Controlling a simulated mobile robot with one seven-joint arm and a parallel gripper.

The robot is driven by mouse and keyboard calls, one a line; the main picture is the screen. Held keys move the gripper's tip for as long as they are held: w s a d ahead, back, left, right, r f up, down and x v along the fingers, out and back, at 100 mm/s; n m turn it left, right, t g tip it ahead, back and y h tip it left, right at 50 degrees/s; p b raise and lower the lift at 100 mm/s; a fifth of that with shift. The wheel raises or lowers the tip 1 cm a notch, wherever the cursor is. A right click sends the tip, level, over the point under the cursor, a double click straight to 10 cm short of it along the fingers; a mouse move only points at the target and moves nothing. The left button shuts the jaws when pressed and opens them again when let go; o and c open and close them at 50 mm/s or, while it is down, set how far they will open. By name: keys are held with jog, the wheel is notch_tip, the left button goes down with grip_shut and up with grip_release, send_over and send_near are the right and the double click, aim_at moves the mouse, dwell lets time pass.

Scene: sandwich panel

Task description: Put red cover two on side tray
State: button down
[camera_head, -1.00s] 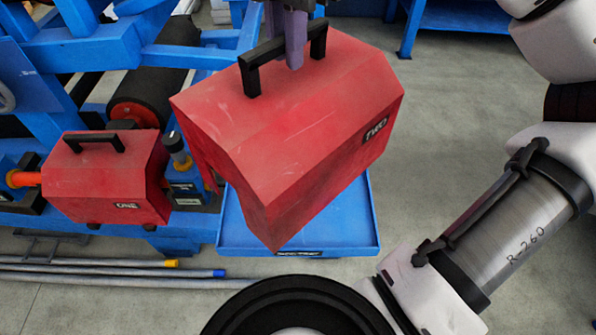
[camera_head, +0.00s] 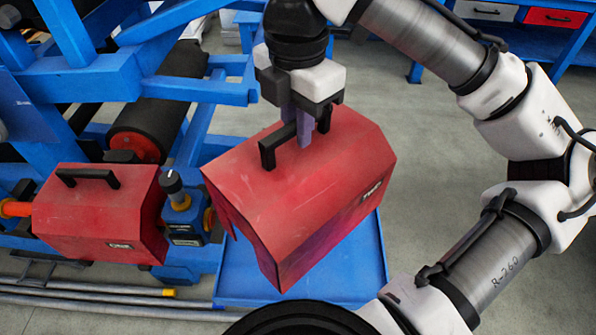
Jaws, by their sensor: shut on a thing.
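Red cover two (camera_head: 300,185) is a large red box-like hood with a black handle on top and a dark label on its right end. My gripper (camera_head: 303,138) is shut on its handle from above. The cover hangs tilted over the blue side tray (camera_head: 365,262), and hides much of it. I cannot tell from this view how far it is above the tray.
Red cover one (camera_head: 95,212) sits at the left on the blue machine frame (camera_head: 95,75), beside a blue fitting with a dark knob (camera_head: 182,210). Dark rollers are behind. Long pipes (camera_head: 110,300) lie on the floor at lower left. Grey floor is open at right.

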notch_tip(320, 180, down, 10)
dwell(0.5)
jog(key=shift+f, duration=0.15)
jog(key=c, duration=1.4)
grip_release()
notch_tip(320, 180, up, 12)
jog(key=shift+r, duration=0.2)
